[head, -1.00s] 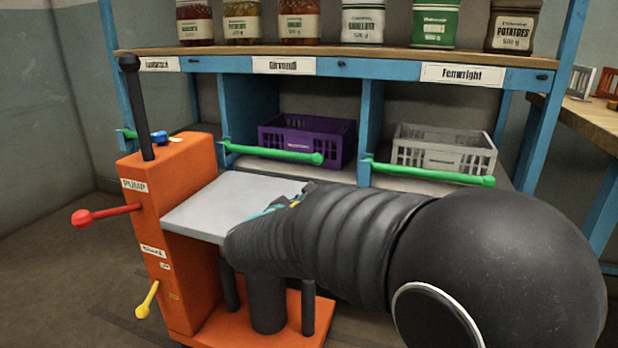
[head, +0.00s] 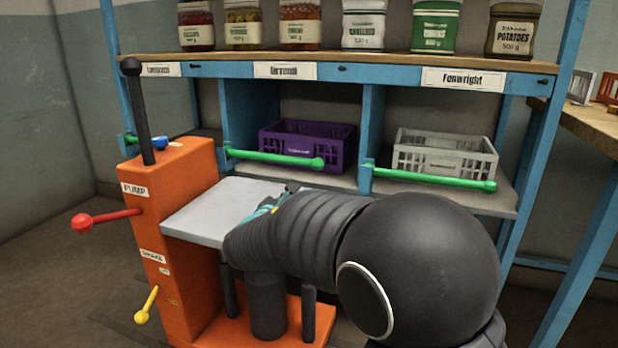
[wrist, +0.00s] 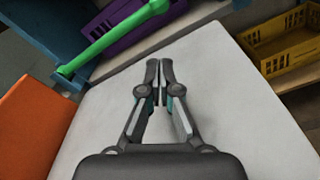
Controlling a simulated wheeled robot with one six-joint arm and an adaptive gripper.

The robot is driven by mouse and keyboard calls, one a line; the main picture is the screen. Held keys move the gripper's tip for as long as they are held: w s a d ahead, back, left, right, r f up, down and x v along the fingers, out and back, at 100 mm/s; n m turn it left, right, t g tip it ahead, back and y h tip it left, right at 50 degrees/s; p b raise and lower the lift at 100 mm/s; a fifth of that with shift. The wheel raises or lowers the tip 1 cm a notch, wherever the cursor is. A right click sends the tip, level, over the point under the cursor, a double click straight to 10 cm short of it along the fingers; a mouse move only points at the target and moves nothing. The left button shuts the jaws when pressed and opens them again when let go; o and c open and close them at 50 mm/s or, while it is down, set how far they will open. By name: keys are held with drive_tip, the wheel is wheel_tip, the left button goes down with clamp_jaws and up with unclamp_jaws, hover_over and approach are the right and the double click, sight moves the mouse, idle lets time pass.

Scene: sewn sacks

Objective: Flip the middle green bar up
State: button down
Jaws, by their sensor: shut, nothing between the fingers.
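The middle green bar (head: 275,158) lies nearly level across the front of the bay with the purple crate (head: 341,148). It hinges at its left end and has a rounded knob at its right end. In the wrist view the bar (wrist: 112,40) runs slantwise at the upper left, ahead of the fingertips and apart from them. My gripper (wrist: 160,66) is shut and empty, above the grey top plate (wrist: 222,110). In the head view my own arm hides most of the gripper; only its tips (head: 291,187) show, below the bar.
The orange pump stand (head: 170,180) carries a black upright lever, a red lever (head: 82,222) and a yellow lever (head: 146,306). A right green bar (head: 430,178) crosses before a pale crate (head: 445,152). Jars line the shelf above. A yellow crate (wrist: 285,38) shows in the wrist view.

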drive_tip(key=x, duration=1.5)
drive_tip(key=shift+d+p, duration=0.1)
drive_tip(key=shift+p, duration=0.2)
drive_tip(key=shift+w, duration=0.25)
drive_tip(key=shift+r, duration=0.1)
